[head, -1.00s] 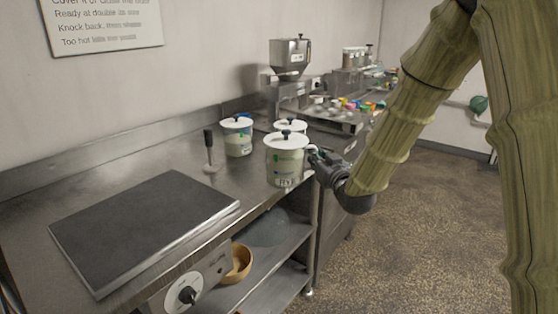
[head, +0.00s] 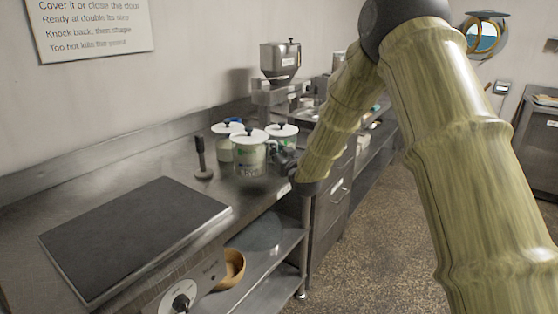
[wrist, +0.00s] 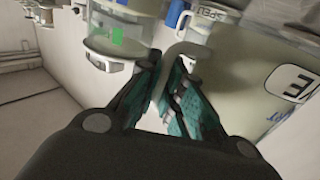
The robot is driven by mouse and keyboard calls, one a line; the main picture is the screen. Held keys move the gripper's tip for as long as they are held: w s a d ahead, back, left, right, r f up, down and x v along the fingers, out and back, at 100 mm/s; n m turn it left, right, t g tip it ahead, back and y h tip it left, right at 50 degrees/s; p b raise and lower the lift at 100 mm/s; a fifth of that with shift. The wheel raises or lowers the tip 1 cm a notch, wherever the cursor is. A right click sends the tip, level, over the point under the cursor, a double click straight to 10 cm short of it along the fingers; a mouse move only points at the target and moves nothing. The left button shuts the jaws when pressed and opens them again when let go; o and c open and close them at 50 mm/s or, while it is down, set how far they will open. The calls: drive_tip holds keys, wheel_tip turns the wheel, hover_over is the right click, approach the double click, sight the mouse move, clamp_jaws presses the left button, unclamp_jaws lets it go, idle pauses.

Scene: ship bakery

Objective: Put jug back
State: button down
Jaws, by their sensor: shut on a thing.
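The held jug (head: 248,158) is pale with a white lid, a dark knob and green print. It looks upright at the front of a group of jugs on the steel counter. My gripper (head: 285,163) is at its right side. In the wrist view my teal fingers (wrist: 172,95) are closed around its white handle (wrist: 172,72). The jug's pale body (wrist: 245,70) fills the right there, with part of a label showing. I cannot tell whether its base touches the counter.
Two similar lidded jugs stand close behind, one at left (head: 222,148) and one at right (head: 289,142). A dark-handled tool (head: 201,160) stands left of them. A dark flat plate (head: 135,235) covers the front left counter. A steel hopper machine (head: 281,65) stands farther back.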

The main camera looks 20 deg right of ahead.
drive_tip(key=shift+f, duration=1.7)
drive_tip(key=shift+f, duration=0.1)
drive_tip(key=c, duration=1.6)
unclamp_jaws()
drive_tip(key=shift+d, duration=0.1)
drive_tip(key=shift+o, duration=0.2)
